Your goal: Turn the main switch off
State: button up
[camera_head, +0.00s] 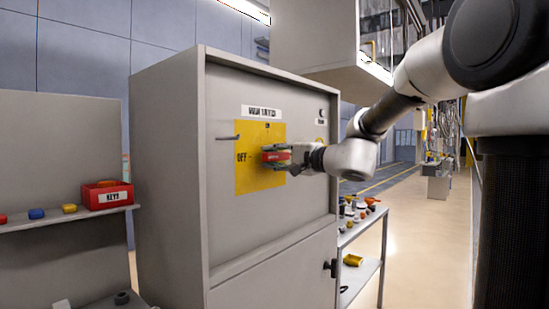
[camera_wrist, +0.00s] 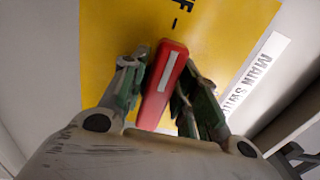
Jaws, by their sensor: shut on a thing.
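The main switch is a red handle (camera_head: 277,157) on a yellow plate (camera_head: 248,175) on the grey cabinet front. The handle lies about level, its tip pointing left at the OFF mark (camera_head: 241,157). My gripper (camera_head: 270,153) reaches in from the right and is shut on the handle, one finger above and one below. In the wrist view, the red handle (camera_wrist: 163,82) with its white stripe sits between the two fingers (camera_wrist: 160,90) and lines up with a black dash and part of the lettering on the yellow plate (camera_wrist: 110,40).
A small lever (camera_head: 228,138) sticks out left of the plate. A red KEYS box (camera_head: 107,196) stands on the left shelf. A metal cabinet (camera_head: 318,40) juts out above my forearm.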

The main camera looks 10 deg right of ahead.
jog(key=shift+f, duration=0.1)
jog(key=o, duration=0.9)
jog(key=shift+c, duration=0.2)
jog(key=v, duration=1.2)
